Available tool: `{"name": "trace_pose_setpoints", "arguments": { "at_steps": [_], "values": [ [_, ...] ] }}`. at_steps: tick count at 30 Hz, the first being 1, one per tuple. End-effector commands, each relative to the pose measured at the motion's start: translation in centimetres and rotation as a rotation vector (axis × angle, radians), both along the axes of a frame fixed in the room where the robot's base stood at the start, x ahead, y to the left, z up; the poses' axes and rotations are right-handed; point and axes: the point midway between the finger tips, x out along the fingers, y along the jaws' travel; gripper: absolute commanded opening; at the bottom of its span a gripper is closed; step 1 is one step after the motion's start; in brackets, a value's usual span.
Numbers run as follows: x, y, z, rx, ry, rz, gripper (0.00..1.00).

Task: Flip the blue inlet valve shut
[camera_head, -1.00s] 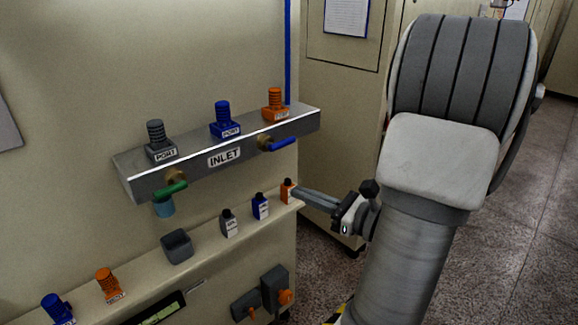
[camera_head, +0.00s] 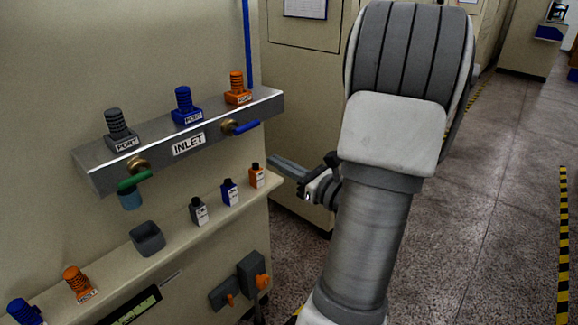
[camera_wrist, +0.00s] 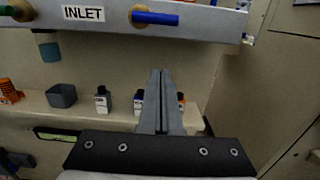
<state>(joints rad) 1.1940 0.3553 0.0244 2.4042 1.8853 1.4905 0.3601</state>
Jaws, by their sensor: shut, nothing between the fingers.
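The blue inlet valve has a blue lever handle (camera_head: 246,128) on a brass body, on the front of the grey manifold labelled INLET (camera_head: 232,108). In the head view the lever points right, along the manifold. In the wrist view the blue lever (camera_wrist: 155,18) lies level across the upper middle, pointing right from its brass hub. My gripper (camera_head: 272,160) is shut and empty, in front of the panel and below the lever. In the wrist view its closed fingers (camera_wrist: 160,72) point up toward the manifold, with a gap below the lever.
A green lever (camera_head: 134,180) hangs at the manifold's left. Grey, blue and orange port fittings stand on top. Small grey (camera_head: 199,211), blue (camera_head: 230,192) and orange (camera_head: 257,176) bottles line the ledge below, beside a grey cup (camera_head: 147,238). A cabinet stands behind; floor is clear at right.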

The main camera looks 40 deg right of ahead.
Motion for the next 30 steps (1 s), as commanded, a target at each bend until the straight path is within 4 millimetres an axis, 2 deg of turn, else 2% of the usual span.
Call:
{"name": "trace_pose_setpoints", "arguments": {
  "at_steps": [1,7,9,15,30],
  "values": [
    [1.3,0.2,0.0,-0.001,-0.001,0.005,0.00],
    [5.4,0.5,0.2,0.001,-0.001,0.004,0.00],
    [5.3,0.4,1.9,-0.005,-0.002,0.000,0.00],
    [5.7,0.5,3.8,-0.001,-0.001,0.001,0.00],
    [5.7,0.4,4.2,-0.002,0.000,0.001,0.00]
  ]
}}
